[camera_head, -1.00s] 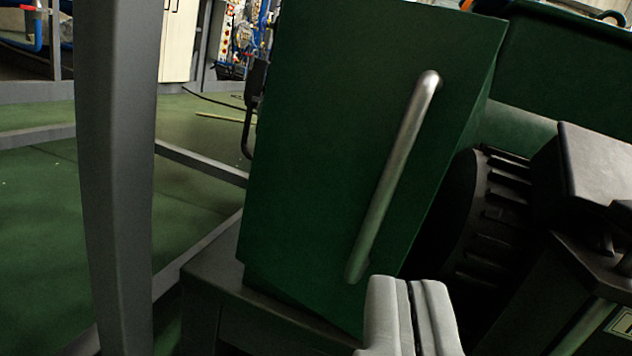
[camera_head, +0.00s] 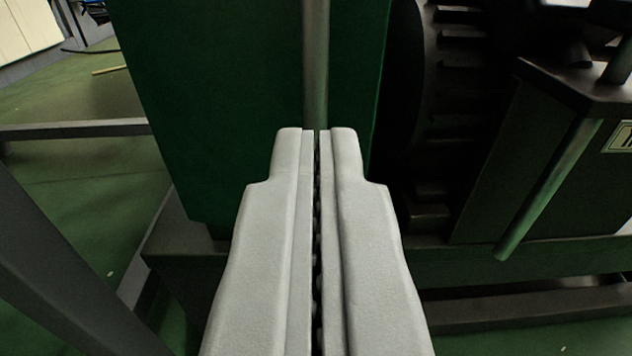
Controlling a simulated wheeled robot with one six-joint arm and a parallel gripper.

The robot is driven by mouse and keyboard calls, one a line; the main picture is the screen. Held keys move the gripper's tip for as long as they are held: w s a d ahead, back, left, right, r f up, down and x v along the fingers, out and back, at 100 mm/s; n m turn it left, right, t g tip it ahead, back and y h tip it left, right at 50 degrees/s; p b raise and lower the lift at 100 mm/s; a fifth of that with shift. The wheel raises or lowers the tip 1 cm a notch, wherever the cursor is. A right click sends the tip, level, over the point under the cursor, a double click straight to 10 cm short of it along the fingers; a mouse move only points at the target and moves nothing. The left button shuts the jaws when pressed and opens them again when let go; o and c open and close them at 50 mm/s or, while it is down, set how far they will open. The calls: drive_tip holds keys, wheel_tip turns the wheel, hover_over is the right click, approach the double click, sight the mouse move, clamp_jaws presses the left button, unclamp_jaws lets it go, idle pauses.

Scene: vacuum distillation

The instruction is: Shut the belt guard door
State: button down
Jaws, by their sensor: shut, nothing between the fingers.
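The belt guard door is a dark green panel (camera_head: 225,110) at the upper middle of the view, with a vertical metal bar handle (camera_head: 316,60). The door stands clear of the dark ribbed belt wheel (camera_head: 440,100) to its right. My gripper (camera_head: 317,132) is shut and empty, its grey fingers pressed together. The fingertips line up with the handle and cover its lower part. Whether they touch the handle or the door I cannot tell.
A dark machine housing (camera_head: 545,150) with a slanted greenish bar stands at the right. A dark frame beam (camera_head: 520,302) runs low along the right. A grey frame post (camera_head: 70,270) crosses the lower left. Green floor (camera_head: 85,180) is open at the left.

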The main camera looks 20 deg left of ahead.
sight(359, 64)
drive_tip(key=shift+x, duration=2.1)
drive_tip(key=w, duration=0.2)
drive_tip(key=w+d, duration=0.1)
drive_tip(key=shift+w+f, duration=0.1)
drive_tip(key=shift+w, duration=0.3)
drive_tip(key=shift+w+d, duration=0.1)
drive_tip(key=shift+w, duration=0.05)
